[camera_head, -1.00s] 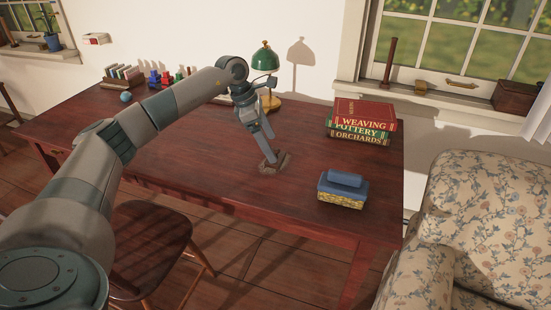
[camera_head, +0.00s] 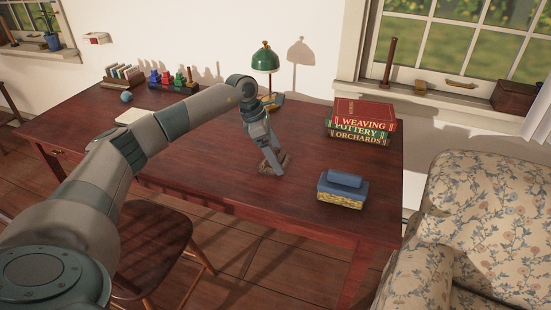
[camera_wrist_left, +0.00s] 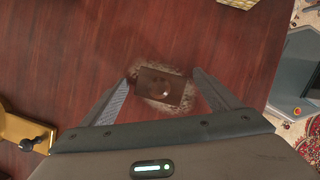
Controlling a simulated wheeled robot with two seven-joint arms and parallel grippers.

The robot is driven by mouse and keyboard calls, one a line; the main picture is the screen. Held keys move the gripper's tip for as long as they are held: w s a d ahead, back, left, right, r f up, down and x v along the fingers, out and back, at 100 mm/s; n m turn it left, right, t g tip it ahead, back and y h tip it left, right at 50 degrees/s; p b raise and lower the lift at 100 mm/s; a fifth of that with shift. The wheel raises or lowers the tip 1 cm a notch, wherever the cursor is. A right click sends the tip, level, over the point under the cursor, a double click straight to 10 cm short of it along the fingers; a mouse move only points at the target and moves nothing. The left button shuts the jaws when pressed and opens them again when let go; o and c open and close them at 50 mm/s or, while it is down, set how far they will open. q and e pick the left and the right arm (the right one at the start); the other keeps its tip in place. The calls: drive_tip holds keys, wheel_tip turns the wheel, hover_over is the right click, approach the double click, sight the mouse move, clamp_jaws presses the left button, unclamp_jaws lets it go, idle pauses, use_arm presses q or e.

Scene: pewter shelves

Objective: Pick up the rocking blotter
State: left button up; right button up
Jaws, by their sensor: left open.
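The rocking blotter (camera_wrist_left: 168,90) is a dark brown block with a round knob on top and a pale, speckled edge. It lies on the dark red wooden desk (camera_head: 220,165). In the head view the blotter (camera_head: 267,169) is partly hidden by my left gripper (camera_head: 273,158). My left gripper is open and points down at the blotter. In the left wrist view its two fingers (camera_wrist_left: 164,82) stand on either side of the blotter, with the knob between them. I cannot tell how far above the desk the fingertips are. My right gripper is in neither view.
A green desk lamp (camera_head: 265,60) stands behind the gripper. Stacked books (camera_head: 362,122) and a blue-topped box (camera_head: 342,194) are to the right. Small coloured items (camera_head: 175,78) stand at the back left. A chair (camera_head: 150,240) and a floral armchair (camera_head: 490,220) flank the desk.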

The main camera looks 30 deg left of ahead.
sight(279, 148)
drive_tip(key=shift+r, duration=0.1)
use_arm(q)
drive_tip(key=c, duration=1.1)
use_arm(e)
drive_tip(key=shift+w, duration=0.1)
